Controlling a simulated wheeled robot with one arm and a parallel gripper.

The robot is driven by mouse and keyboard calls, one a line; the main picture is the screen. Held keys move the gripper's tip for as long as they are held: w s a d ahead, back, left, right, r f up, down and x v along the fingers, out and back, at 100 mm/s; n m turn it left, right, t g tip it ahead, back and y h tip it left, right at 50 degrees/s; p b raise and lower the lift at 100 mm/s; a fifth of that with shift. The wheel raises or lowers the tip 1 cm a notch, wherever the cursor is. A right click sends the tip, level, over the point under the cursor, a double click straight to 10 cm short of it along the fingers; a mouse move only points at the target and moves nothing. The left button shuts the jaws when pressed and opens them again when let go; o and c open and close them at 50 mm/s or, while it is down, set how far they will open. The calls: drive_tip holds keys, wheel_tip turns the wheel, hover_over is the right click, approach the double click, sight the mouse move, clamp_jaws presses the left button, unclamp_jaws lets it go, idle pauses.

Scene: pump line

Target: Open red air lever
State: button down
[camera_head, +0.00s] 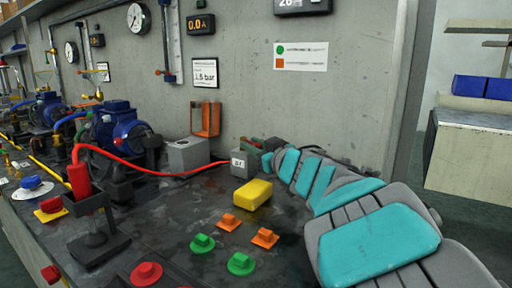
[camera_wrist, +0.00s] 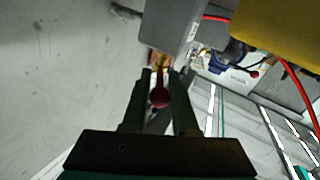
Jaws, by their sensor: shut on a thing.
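The red air lever shows in the wrist view as a round red knob (camera_wrist: 159,97) between the two dark fingers of my gripper (camera_wrist: 160,88). The fingers are closed in on it. A short yellow-orange part (camera_wrist: 159,62) lies just beyond the knob, next to a grey box (camera_wrist: 172,22). In the head view my teal and grey arm reaches to the wall side of the bench, behind the labelled grey box (camera_head: 243,164). The lever and the fingertips cannot be made out clearly there.
A yellow block (camera_head: 252,194) lies near the labelled box. Orange knobs (camera_head: 229,222) and green knobs (camera_head: 202,244) stand in front. A red hose (camera_head: 150,172) runs along the bench to the box. A blue pump (camera_head: 122,137) stands left. The wall is close behind my gripper.

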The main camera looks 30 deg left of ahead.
drive_tip(key=m+t, duration=0.1)
drive_tip(key=t+h+b, duration=0.1)
drive_tip(key=s+m+t+h+b, duration=0.1)
drive_tip(key=shift+a+m, duration=0.3)
drive_tip(key=shift+a, duration=0.05)
drive_tip(key=shift+r+h, duration=0.1)
drive_tip(key=shift+h, duration=0.2)
drive_tip(key=c, duration=0.9)
unclamp_jaws()
drive_tip(key=shift+d, duration=0.1)
